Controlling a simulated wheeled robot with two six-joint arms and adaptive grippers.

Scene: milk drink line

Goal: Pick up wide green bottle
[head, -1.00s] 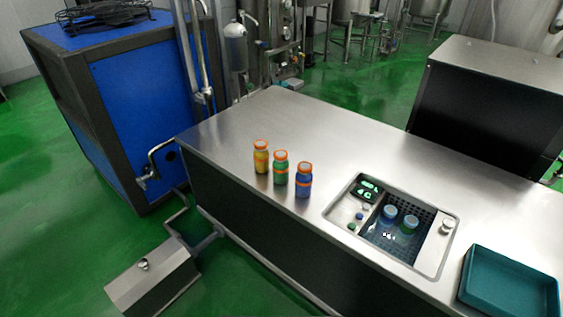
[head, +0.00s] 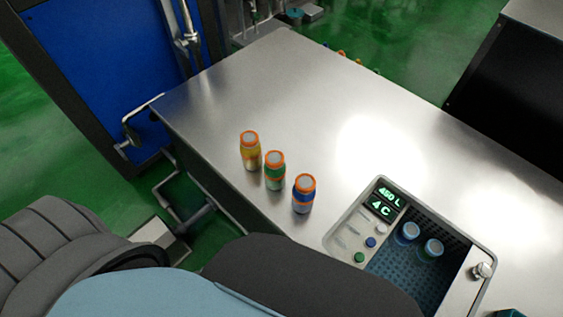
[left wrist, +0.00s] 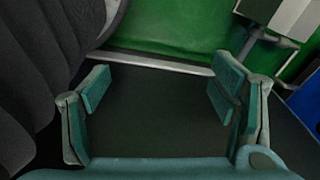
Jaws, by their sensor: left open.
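A green bottle (head: 274,170) with an orange cap stands upright on the steel counter in the head view, between a yellow bottle (head: 250,151) and a blue bottle (head: 304,193). Another green-bodied bottle (head: 431,249) with a pale blue cap stands in the sunken basin beside a blue one (head: 408,234). I cannot tell from width which green one is the wide one. My left gripper (left wrist: 160,90) is open and empty in the left wrist view, with no bottle between its fingers. My right gripper is not in view.
The counter (head: 270,85) is clear behind the bottles. The basin's panel has a lit display (head: 385,203) and buttons. A blue cabinet (head: 90,70) stands at the left. Several small orange-topped items (head: 342,54) show beyond the counter's far edge.

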